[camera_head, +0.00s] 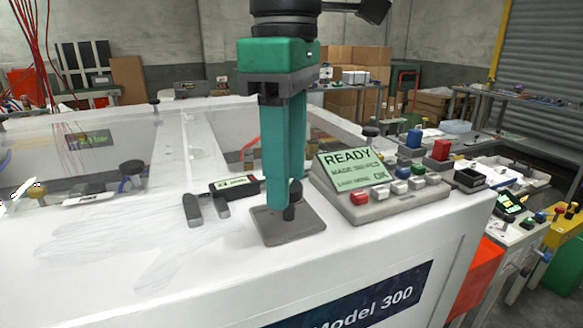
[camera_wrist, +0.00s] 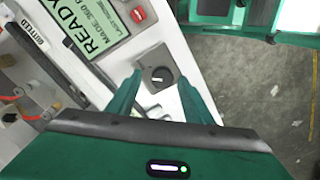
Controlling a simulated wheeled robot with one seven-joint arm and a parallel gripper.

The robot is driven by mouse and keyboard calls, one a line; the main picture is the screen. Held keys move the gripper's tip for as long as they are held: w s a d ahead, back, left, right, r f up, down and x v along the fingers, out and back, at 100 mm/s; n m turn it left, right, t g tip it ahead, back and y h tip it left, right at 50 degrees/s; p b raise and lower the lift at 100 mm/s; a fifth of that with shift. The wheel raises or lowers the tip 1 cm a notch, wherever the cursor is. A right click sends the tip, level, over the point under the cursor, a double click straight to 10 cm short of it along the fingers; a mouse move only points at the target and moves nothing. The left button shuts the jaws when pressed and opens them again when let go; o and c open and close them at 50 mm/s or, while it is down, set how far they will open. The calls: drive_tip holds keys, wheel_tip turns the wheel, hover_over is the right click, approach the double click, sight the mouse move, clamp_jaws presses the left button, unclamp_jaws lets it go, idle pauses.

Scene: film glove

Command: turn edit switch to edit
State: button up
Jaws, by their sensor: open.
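The switch is a dark rotary knob (camera_head: 292,206) on a square grey plate (camera_head: 288,230), near the front edge of the white machine top. In the wrist view, the knob (camera_wrist: 157,77) carries a short pale pointer mark. No "edit" label is readable around it. My gripper (camera_head: 283,200) points straight down over the plate, and its teal fingers partly hide the knob in the head view. In the wrist view, the open fingers (camera_wrist: 160,92) stand on either side of the knob with gaps. I cannot tell whether the fingertips reach the knob's height.
Just right is a console (camera_head: 375,185) with a green "READY" screen and several red, white and coloured buttons. Left of the plate are a small dark labelled device (camera_head: 234,186) and a dark two-pronged part (camera_head: 193,209).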

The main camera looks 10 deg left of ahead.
drive_tip(key=c, duration=1.1)
drive_tip(key=shift+o, duration=0.2)
drive_tip(key=shift+m, duration=0.8)
drive_tip(key=o, duration=1.1)
drive_tip(key=shift+w, duration=0.15)
drive_tip(key=shift+c, duration=0.2)
drive_tip(key=shift+r, duration=0.1)
